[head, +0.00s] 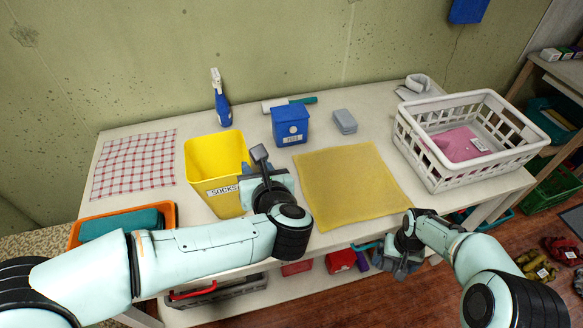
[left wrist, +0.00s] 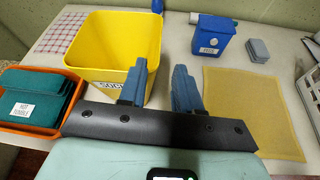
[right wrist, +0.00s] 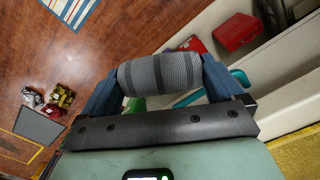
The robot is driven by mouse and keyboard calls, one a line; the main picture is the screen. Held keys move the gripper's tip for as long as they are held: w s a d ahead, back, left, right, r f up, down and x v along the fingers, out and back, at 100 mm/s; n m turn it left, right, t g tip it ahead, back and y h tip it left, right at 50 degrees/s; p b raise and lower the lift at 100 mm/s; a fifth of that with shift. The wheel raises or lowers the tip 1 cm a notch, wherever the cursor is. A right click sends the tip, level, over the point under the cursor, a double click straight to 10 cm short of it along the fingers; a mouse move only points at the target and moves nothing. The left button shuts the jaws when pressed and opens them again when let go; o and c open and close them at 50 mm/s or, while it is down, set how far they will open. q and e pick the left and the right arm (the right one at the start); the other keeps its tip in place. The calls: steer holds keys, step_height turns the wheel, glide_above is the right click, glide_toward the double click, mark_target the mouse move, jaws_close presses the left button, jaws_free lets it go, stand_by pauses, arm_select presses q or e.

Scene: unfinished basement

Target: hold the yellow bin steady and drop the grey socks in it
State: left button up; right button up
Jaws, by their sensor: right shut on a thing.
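The yellow bin (head: 213,160), labelled SOCKS, stands upright on the table at left of centre; the inside that shows looks empty. My left gripper (head: 258,160) is at the bin's right side. In the left wrist view its fingers (left wrist: 160,88) are apart, with one in front of the yellow bin (left wrist: 98,45) near its right corner and the other to the right of it. I cannot tell whether they touch it. My right gripper (head: 402,262) is by the table's front edge at right.
A yellow cloth (head: 350,185) lies right of the bin. A blue box (head: 290,124), spray bottle (head: 221,100) and grey case (head: 345,122) stand behind. A white basket (head: 430,165) is at right, an orange tray (head: 75,232) at front left. Things fill the shelf below.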

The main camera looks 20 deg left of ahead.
arm_select(q)
steer(key=x, duration=0.9)
steer(key=shift+w+a+f+p, duration=0.1)
steer(key=shift+w+p, duration=0.1)
steer(key=shift+p, duration=0.15)
arm_select(e)
steer(key=shift+w+r, duration=0.2)
steer(key=shift+r, duration=0.25)
arm_select(q)
jaws_close()
stand_by(0.3)
steer(key=shift+o, duration=0.4)
jaws_free()
